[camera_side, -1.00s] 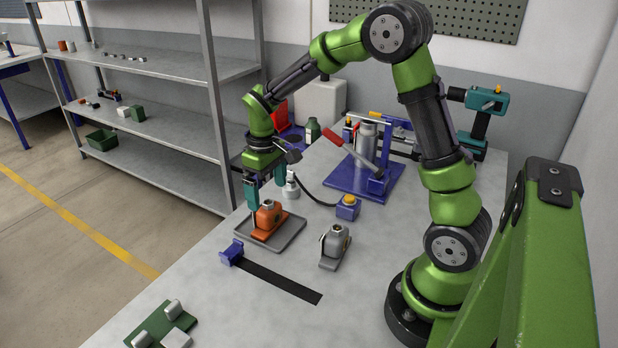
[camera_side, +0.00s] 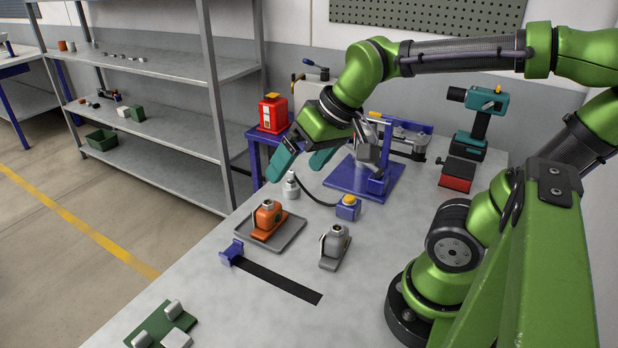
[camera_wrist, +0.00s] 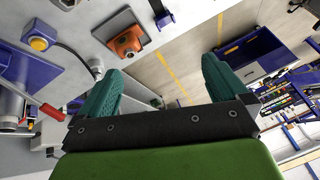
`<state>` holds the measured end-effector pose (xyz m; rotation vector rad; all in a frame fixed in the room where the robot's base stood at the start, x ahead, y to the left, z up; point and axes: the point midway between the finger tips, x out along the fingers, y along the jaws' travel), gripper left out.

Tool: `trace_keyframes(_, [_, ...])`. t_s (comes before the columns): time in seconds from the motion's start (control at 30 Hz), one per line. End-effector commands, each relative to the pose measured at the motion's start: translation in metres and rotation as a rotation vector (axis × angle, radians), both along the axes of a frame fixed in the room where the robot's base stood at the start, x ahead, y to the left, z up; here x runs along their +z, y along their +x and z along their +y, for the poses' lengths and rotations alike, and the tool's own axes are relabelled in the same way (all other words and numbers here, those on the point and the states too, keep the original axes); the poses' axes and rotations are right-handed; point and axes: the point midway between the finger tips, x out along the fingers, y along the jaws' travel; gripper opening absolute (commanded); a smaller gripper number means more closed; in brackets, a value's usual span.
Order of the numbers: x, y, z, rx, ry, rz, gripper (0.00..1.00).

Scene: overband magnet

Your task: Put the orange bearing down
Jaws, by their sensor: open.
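The orange bearing (camera_side: 266,217) sits upright on the grey tray (camera_side: 286,238) on the bench. It also shows in the wrist view (camera_wrist: 127,42), lying on the tray near the bench edge. My gripper (camera_side: 297,166) is raised above and behind the bearing, apart from it. Its teal fingers are spread with nothing between them; they also show in the wrist view (camera_wrist: 160,92). A grey bearing (camera_side: 335,243) stands on the bench to the right of the tray.
A blue box with a yellow button (camera_side: 347,207) and a small white bottle (camera_side: 291,186) stand behind the tray. A blue press with a lever (camera_side: 362,178) is farther back. A black strip (camera_side: 278,281) lies in front. A metal shelf (camera_side: 160,70) stands at left.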

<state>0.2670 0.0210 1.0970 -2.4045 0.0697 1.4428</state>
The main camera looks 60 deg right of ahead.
Motion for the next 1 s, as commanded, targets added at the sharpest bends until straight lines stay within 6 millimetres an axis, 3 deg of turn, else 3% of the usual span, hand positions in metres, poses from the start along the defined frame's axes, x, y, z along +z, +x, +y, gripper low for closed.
trace_keyframes(0.1, [0.0,-0.021,0.008,-0.033,0.046,-0.072,1.0])
trace_keyframes(0.2, [-0.001,-0.029,0.011,-0.051,0.072,-0.101,1.0])
trace_keyframes(0.73, [-0.006,-0.03,0.009,-0.07,0.079,-0.093,1.0])
trace_keyframes(0.87, [-0.015,-0.015,-0.002,-0.113,0.08,-0.026,1.0])
trace_keyframes(1.0, [-0.012,0.025,-0.032,-0.217,0.091,0.071,1.0])
